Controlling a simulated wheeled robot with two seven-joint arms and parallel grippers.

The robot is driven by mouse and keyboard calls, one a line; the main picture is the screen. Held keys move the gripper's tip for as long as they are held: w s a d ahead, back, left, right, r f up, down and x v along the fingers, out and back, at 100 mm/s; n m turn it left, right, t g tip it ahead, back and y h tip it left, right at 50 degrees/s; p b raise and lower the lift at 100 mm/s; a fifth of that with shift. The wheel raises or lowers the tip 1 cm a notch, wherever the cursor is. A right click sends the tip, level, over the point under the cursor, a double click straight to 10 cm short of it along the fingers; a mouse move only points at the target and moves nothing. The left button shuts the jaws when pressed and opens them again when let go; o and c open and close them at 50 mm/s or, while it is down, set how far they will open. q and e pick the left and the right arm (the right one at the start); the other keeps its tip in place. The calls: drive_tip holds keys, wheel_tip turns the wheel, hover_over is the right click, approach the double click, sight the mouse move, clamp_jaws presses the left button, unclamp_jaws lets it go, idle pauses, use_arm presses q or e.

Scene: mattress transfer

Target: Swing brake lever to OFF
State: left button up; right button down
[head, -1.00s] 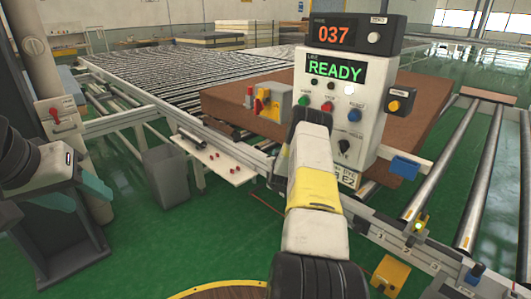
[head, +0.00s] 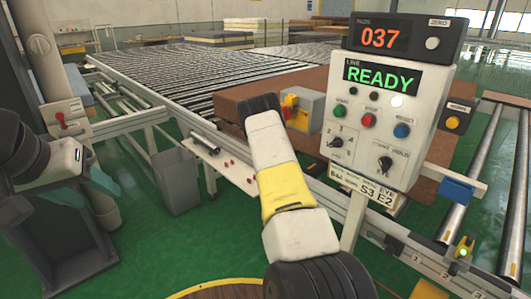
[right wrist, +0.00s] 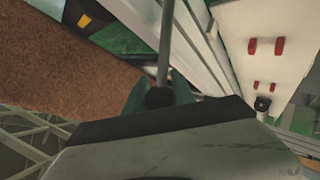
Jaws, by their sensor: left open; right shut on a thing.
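A slim grey rod with a dark round knob, seemingly the brake lever (right wrist: 165,45), runs up from between the teal fingers of my right gripper (right wrist: 159,95) in the right wrist view. The gripper is shut on the knob end. In the head view my right arm hides that gripper and the lever, and no OFF mark is readable. My left gripper (head: 60,188) is open and empty at the left, its teal fingers spread wide, apart from everything.
The control panel (head: 385,130) reading READY stands right of my right arm. A white shelf with red pegs (head: 228,165) shows below the roller conveyor (head: 170,75). A brown slab (head: 235,100) lies behind the arm. A grey bin (head: 176,180) stands on the green floor.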

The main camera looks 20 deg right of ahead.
drive_tip(key=shift+w+a, duration=0.1)
idle(0.3)
drive_tip(key=c, duration=1.1)
unclamp_jaws()
drive_tip(key=shift+w+f, duration=0.1)
drive_tip(key=shift+o, duration=0.2)
drive_tip(key=v, duration=0.7)
drive_tip(key=shift+s+a+r, duration=0.15)
drive_tip(key=shift+s+r, duration=0.1)
drive_tip(key=shift+s, duration=0.05)
